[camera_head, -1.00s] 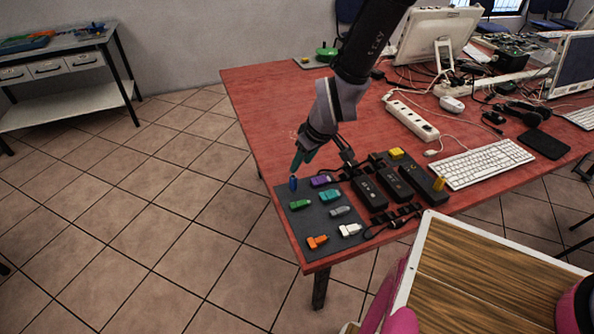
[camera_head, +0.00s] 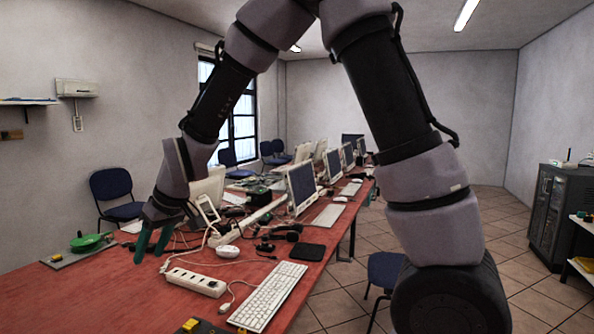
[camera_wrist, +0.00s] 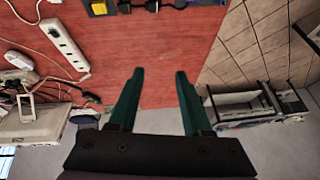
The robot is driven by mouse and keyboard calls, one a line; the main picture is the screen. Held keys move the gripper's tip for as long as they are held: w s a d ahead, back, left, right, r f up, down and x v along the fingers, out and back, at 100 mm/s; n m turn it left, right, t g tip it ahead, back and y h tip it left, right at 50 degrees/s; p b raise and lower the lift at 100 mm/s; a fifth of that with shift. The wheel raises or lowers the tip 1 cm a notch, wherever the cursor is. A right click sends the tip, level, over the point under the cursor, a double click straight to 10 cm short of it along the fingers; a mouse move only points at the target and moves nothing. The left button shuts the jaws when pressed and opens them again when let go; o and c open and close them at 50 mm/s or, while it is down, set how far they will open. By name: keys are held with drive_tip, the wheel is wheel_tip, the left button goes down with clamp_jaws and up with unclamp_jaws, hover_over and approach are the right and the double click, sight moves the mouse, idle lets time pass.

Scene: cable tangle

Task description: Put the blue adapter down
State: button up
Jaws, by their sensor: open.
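My gripper (camera_head: 149,256) is open above the red table (camera_head: 110,305) in the head view, with its green fingers pointing down. In the wrist view its two fingers (camera_wrist: 160,73) are apart with only bare red table top behind them, so it is empty. The blue adapter does not show in either view now. A strip of the dark mat (camera_wrist: 125,6) shows at the top edge of the wrist view, with a yellow piece (camera_wrist: 99,8) on it.
A white power strip (camera_head: 195,281), a keyboard (camera_head: 267,297), a white mouse (camera_head: 228,251) and loose cables lie on the table. Monitors (camera_head: 302,187) stand further back. A green round object (camera_head: 88,241) lies at the left. The front left of the table is clear.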

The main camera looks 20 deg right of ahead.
drive_tip(key=w+d+r+m+t, duration=0.1)
drive_tip(key=d+r+m, duration=0.2)
drive_tip(key=d+r, duration=0.6)
drive_tip(key=w+d+r+m+t, duration=0.1)
drive_tip(key=d+r+m, duration=0.3)
drive_tip(key=d, duration=0.8)
drive_tip(key=s+d+r+m+t+h, duration=0.1)
drive_tip(key=s+d+r+m, duration=0.2)
drive_tip(key=s+d, duration=0.3)
drive_tip(key=s+d+r+m+t+h, duration=0.1)
drive_tip(key=s+d, duration=0.5)
drive_tip(key=d, duration=0.6)
wheel_tip(320, 180, up, 3)
drive_tip(key=shift+s+f+m+t+h, duration=0.1)
drive_tip(key=shift+s+m+t+h, duration=0.3)
drive_tip(key=shift+m, duration=0.7)
